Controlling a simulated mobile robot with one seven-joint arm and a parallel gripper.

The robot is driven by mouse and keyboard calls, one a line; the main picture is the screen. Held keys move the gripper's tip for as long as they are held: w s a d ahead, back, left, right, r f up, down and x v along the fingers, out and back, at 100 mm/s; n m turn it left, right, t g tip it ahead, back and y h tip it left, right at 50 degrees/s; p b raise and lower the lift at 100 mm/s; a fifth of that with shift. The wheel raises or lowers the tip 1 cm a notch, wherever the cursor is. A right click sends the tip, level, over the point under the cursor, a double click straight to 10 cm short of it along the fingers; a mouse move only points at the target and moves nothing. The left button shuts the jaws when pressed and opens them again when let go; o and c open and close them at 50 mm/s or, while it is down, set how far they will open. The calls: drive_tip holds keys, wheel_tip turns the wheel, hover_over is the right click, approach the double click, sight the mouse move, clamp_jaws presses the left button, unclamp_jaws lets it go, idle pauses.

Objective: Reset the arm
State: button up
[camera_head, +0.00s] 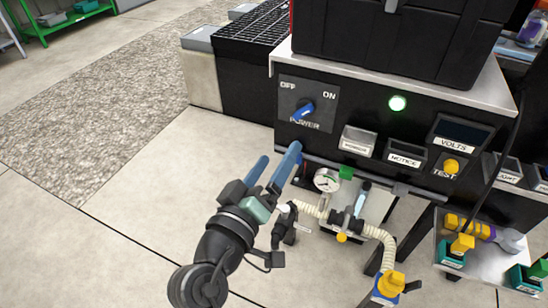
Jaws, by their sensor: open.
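My gripper (279,152) is in the lower middle of the head view, at the end of my dark arm. Its two blue fingers are apart, with nothing visible between them. They point up and to the right, toward the front of the black power panel (350,128). The blue power knob (303,110) shows above the right fingertip, with its handle tilted. I cannot tell whether the fingertip touches the panel's lower edge.
A black tote (400,40) stands on the bench above the panel. A gauge (327,180) and pale hoses (378,236) are right of my gripper. A side shelf (490,262) holds tools and fittings. Open floor (130,190) lies left.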

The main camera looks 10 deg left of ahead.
idle(0.3)
drive_tip(key=d+r+m+t+y+p, duration=0.25)
drive_tip(key=r+m+t+p, duration=0.2)
drive_tip(key=r, duration=2.35)
drive_tip(key=s+d+r+t+y+p, duration=0.1)
drive_tip(key=s+r+t+y+p, duration=0.15)
drive_tip(key=s+r, duration=0.55)
drive_tip(key=s+d+r+t+y+p, duration=0.1)
drive_tip(key=s+r+t+p, duration=0.2)
drive_tip(key=r, duration=1)
wheel_tip(320, 180, up, 35)
drive_tip(key=p, duration=3.4)
drive_tip(key=shift+s+a+m, duration=0.3)
drive_tip(key=shift+s+m, duration=0.05)
